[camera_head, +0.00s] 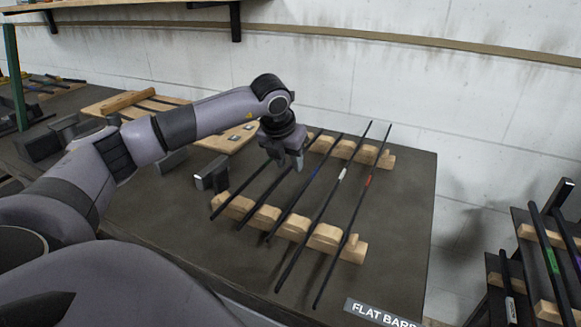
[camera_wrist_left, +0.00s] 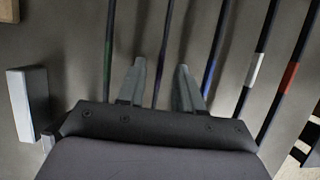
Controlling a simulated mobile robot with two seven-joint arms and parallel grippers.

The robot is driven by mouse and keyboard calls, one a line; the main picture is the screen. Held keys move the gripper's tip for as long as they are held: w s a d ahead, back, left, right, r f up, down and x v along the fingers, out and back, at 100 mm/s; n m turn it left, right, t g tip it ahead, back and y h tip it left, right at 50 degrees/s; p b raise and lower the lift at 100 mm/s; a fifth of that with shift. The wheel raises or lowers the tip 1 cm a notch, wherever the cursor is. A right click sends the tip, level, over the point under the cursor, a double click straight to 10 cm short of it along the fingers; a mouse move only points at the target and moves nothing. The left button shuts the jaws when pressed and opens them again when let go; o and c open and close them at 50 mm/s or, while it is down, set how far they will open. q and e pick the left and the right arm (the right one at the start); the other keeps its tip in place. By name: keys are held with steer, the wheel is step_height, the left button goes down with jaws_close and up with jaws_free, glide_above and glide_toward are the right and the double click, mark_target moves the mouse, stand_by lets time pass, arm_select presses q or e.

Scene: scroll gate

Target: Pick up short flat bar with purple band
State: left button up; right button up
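Several thin dark bars lie side by side across two notched wooden rails on the dark table. In the left wrist view, a bar with what looks like a faint purple band (camera_wrist_left: 156,88) runs between the fingers of my left gripper (camera_wrist_left: 160,82). The fingers are apart, with nothing gripped. In the head view my left gripper (camera_head: 285,162) points down over the bars, hiding part of this bar (camera_head: 262,203). Its height above the bar is hard to tell. My right gripper is not in view.
Neighbouring bars carry a green band (camera_wrist_left: 107,62), a blue band (camera_wrist_left: 208,74), a white band (camera_wrist_left: 254,70) and a red band (camera_wrist_left: 290,76). The front wooden rail (camera_head: 352,248) supports them. A small block (camera_head: 211,176) stands left of the bars. Another rack stands at far right.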

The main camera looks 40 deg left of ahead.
arm_select(q)
steer(key=shift+f, duration=0.2)
stand_by(0.5)
jaws_close()
